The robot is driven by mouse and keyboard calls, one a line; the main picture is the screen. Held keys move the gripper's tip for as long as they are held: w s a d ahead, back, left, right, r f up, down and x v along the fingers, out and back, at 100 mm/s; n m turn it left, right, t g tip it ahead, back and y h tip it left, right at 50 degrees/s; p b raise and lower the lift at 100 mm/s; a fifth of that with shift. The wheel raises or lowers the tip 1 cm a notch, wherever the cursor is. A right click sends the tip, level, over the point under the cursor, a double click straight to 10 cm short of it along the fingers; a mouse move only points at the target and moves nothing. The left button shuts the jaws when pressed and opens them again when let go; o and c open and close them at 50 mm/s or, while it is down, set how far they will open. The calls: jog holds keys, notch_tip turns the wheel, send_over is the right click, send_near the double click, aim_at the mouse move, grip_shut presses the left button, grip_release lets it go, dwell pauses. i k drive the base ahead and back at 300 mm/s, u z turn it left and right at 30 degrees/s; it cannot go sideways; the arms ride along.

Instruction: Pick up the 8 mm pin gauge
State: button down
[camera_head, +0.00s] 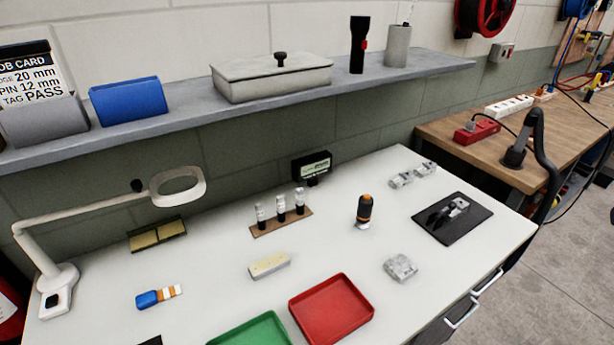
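Three small upright cylinders, likely pin gauges, stand in a row in a brown wooden holder (283,224) at the middle of the white table. Each has a pale, silvery top and a black lower part: the left pin (260,212), the middle pin (281,205) and the right pin (300,198). Any size marks on them are too small to read, so I cannot tell which is 8 mm. My gripper is not in view.
A red tray (352,334) and a green tray (262,333) lie at the front. A black-and-orange tool (364,212) stands right of the holder. A magnifier lamp (160,198) reaches over the left. A job card (27,72) on the shelf (420,70) reads "PIN 12 mm".

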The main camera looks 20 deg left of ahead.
aim_at(260, 210)
jog(key=z, duration=0.95)
jog(key=i, duration=0.1)
jog(key=u, duration=2.6)
jog(key=k, duration=0.9)
jog(key=u, duration=0.2)
jog(key=i, duration=0.9)
jog(key=z, duration=0.1)
